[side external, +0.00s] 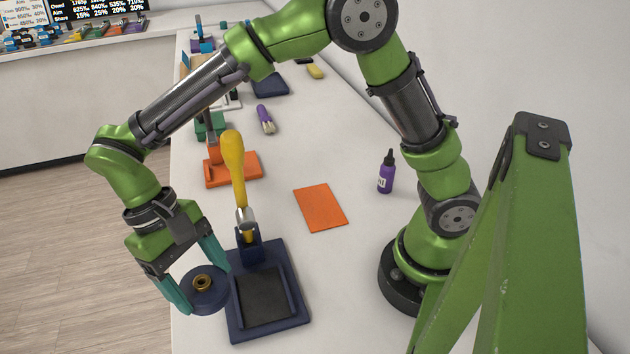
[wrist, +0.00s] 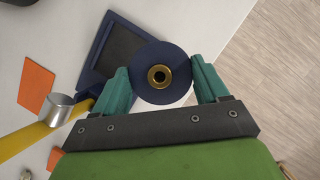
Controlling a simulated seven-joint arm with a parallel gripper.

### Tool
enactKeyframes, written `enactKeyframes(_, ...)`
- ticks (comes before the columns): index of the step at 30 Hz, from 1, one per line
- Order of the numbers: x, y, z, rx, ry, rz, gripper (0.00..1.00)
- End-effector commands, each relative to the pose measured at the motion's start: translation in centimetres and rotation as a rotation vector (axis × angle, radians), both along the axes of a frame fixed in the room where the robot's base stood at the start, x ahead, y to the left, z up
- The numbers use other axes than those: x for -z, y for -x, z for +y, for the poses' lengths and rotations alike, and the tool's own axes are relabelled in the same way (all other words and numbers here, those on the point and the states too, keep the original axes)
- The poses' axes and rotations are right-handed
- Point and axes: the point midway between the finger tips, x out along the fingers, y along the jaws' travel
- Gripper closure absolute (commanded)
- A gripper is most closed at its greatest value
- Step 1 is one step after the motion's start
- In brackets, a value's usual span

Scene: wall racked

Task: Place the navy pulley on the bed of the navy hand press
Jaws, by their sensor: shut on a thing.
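The navy pulley (side external: 205,289) is a round disc with a brass hub. My gripper (side external: 205,279) has teal fingers and is shut on it. In the wrist view the pulley (wrist: 160,75) sits between the two teal fingertips of my gripper (wrist: 161,87). The navy hand press (side external: 298,314) stands just right of the pulley in the side view, with a dark recessed bed (side external: 263,296) and a yellow-handled lever (side external: 233,165). In the wrist view the press bed (wrist: 118,50) is bare and partly hidden behind the pulley. The pulley's height over the table is hard to tell.
An orange press (side external: 235,172) stands behind the navy press. An orange mat (side external: 320,207) lies to the right, with a purple bottle (side external: 386,172) beyond. A purple marker-like item (side external: 265,119) lies farther back. The table edge is close to my gripper.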

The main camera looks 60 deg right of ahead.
Motion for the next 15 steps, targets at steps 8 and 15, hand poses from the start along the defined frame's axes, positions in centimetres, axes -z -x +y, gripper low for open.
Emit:
enactKeyframes(8, 3.0, 5.8, 0.2, -0.7, 0.003, 0.0, 0.78)
enactKeyframes(15, 3.1, 5.2, -4.3, -1.177, 0.004, -0.005, 0.78)
